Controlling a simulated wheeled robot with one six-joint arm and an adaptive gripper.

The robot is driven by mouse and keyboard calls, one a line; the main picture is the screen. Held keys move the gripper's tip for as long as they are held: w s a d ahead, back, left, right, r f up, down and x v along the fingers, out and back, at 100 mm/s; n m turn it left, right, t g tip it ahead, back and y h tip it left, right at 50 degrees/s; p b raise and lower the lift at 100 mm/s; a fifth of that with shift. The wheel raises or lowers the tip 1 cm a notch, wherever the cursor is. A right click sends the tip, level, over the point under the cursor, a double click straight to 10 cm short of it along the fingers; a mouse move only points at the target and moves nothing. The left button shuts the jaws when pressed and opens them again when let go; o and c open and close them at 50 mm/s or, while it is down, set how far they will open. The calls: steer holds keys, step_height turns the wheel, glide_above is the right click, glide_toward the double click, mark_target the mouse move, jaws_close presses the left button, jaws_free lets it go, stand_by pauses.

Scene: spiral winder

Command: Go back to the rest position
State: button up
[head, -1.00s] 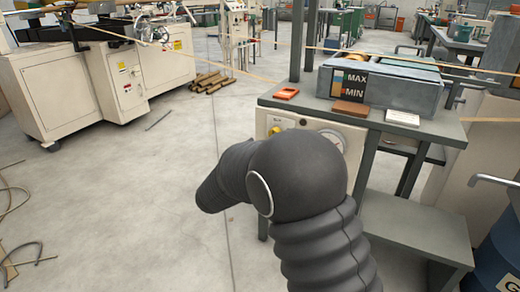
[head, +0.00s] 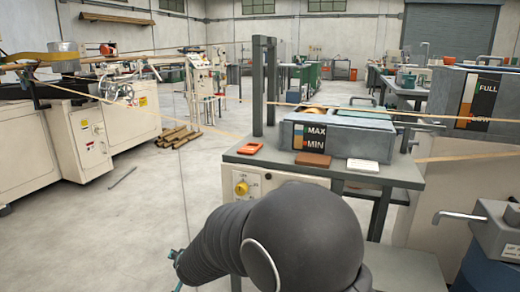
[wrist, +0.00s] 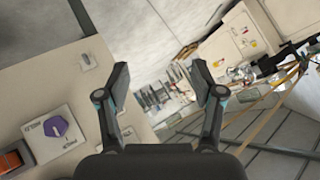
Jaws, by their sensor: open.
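My gripper (wrist: 160,90) is open and empty in the wrist view, its two dark fingers apart with only floor and distant machines between them. In the head view my dark ribbed arm fills the lower middle, bent to the left. In the wrist view a cream panel (wrist: 80,70) with a purple knob (wrist: 57,127) and an orange switch (wrist: 12,160) lies to the left of the fingers.
The workbench holds a grey tank (head: 345,140), an orange tray (head: 251,149), a brown block (head: 313,159) and a white card (head: 362,165). A cream winding machine (head: 85,140) stands at left. Thin strands cross above the bench. The floor (head: 140,215) between is mostly clear.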

steer(key=s+d+r+g+h, duration=0.1)
steer(key=s+d+r, duration=0.3)
steer(key=s+d, duration=0.6)
steer(key=s+d+r+n+g+h, duration=0.1)
steer(key=s+d+r+h, duration=0.1)
steer(key=s+d+r, duration=0.3)
steer(key=s+d+r+n+g+h, duration=0.1)
steer(key=s+d+r, duration=0.4)
steer(key=s+d, duration=0.9)
steer(key=d, duration=0.8)
steer(key=shift+s+d+g+h, duration=0.2)
steer(key=shift+s+g+h, duration=0.1)
steer(key=shift+g, duration=0.1)
